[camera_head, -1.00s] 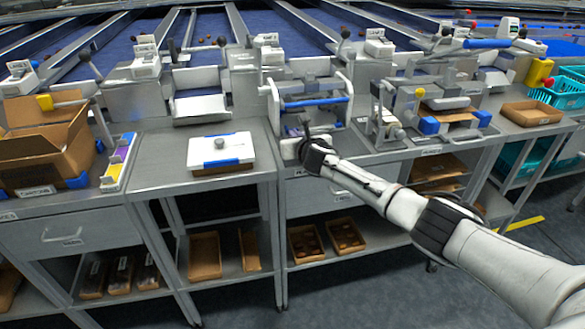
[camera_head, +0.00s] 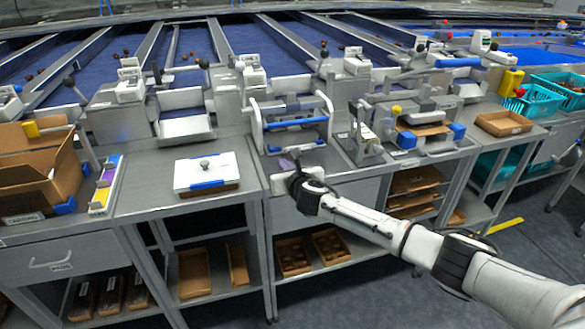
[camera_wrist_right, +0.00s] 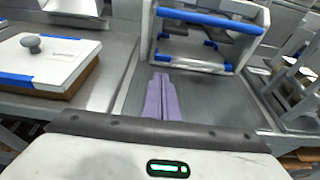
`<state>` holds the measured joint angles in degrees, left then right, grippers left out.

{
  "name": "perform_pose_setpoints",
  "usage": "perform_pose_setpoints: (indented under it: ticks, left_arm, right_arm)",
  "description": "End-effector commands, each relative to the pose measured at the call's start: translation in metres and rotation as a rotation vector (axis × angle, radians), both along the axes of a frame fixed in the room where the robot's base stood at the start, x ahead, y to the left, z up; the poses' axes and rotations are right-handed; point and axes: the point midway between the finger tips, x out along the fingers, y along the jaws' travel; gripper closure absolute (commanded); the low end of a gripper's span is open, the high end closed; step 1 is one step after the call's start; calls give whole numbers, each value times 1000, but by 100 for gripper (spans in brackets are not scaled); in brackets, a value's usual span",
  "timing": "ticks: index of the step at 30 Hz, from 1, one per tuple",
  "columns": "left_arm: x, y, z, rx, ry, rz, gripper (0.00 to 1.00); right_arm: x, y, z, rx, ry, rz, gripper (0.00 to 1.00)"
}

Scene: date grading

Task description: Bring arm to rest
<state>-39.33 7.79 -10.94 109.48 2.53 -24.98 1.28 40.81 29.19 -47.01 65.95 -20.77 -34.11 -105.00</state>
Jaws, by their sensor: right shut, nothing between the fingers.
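My right arm comes in from the lower right in the head view. Its gripper (camera_head: 292,168) is over the front edge of the metal bench, just in front of the blue-handled press frame (camera_head: 295,121). In the right wrist view its two purple fingers (camera_wrist_right: 161,98) lie together, shut with nothing between them. They point toward the press frame, which also shows in the wrist view (camera_wrist_right: 208,42), and appear apart from it. My left gripper is not in view.
A white lidded box (camera_head: 207,172) with blue edges sits on the bench left of the gripper. An open cardboard carton (camera_head: 35,168) stands farther left. A clamp device (camera_head: 420,130) and a cardboard tray (camera_head: 503,123) are to the right. Shelves with trays (camera_head: 293,256) lie below.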

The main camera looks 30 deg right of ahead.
Motion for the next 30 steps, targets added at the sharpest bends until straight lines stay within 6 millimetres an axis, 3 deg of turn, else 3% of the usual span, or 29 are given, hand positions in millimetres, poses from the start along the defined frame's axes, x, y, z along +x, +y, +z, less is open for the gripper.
perform_pose_setpoints:
  ticks: [9,21,23,26,30]
  left_arm:
    - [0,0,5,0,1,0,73]
    - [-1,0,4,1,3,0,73]
    - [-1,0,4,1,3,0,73]
    - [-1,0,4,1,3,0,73]
    - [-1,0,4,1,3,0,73]
  right_arm:
    - [-44,8,12,0,2,1,100]
    - [-59,12,14,11,5,0,100]
    - [-63,18,6,49,13,-1,100]
    - [-82,39,-23,211,45,-12,100]
    - [-138,89,-87,649,134,-97,100]
